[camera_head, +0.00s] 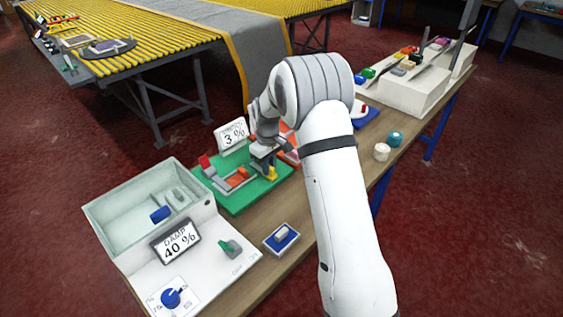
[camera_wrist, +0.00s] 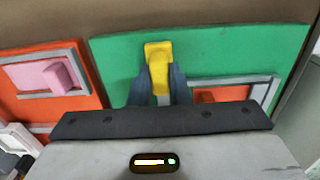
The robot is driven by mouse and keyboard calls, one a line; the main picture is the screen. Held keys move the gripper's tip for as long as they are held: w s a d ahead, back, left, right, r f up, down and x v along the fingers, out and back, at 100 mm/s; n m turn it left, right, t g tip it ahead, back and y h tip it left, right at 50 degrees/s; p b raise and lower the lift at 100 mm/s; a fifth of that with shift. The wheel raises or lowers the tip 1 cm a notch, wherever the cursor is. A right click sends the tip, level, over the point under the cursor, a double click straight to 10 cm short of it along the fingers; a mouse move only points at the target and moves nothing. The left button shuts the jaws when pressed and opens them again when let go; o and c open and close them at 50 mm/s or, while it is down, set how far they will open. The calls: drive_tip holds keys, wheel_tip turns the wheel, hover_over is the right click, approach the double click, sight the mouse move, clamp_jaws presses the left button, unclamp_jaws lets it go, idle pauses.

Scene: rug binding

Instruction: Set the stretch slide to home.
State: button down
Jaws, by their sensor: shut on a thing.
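A green board (camera_head: 243,198) lies on the workbench, with a display (camera_head: 231,134) reading 3 % behind it. A yellow handle (camera_head: 271,175) stands at the board's right end. I cannot read a label that names it as the stretch slide. My gripper (camera_head: 266,163) is shut on this yellow handle. In the wrist view the handle (camera_wrist: 158,53) rises between the dark fingers (camera_wrist: 157,88) against the green board (camera_wrist: 225,50). The handle's lower part is hidden by the gripper. A grey frame with an orange block (camera_head: 237,178) is also on the board.
A pale box (camera_head: 130,212) with a DAMP display (camera_head: 176,241) reading 40 % stands at the left. A blue pad with a pale block (camera_head: 282,238) lies in front. An orange board with a pink block (camera_wrist: 45,77) shows beside the green board. Round spools (camera_head: 388,145) stand to the right.

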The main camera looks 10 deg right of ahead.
drive_tip(key=shift+s+a, duration=0.15)
drive_tip(key=shift+a, duration=0.1)
drive_tip(key=c, duration=1.4)
unclamp_jaws()
drive_tip(key=shift+o, duration=0.2)
wheel_tip(320, 180, up, 8)
drive_tip(key=shift+f+b, duration=0.1)
drive_tip(key=shift+b, duration=0.35)
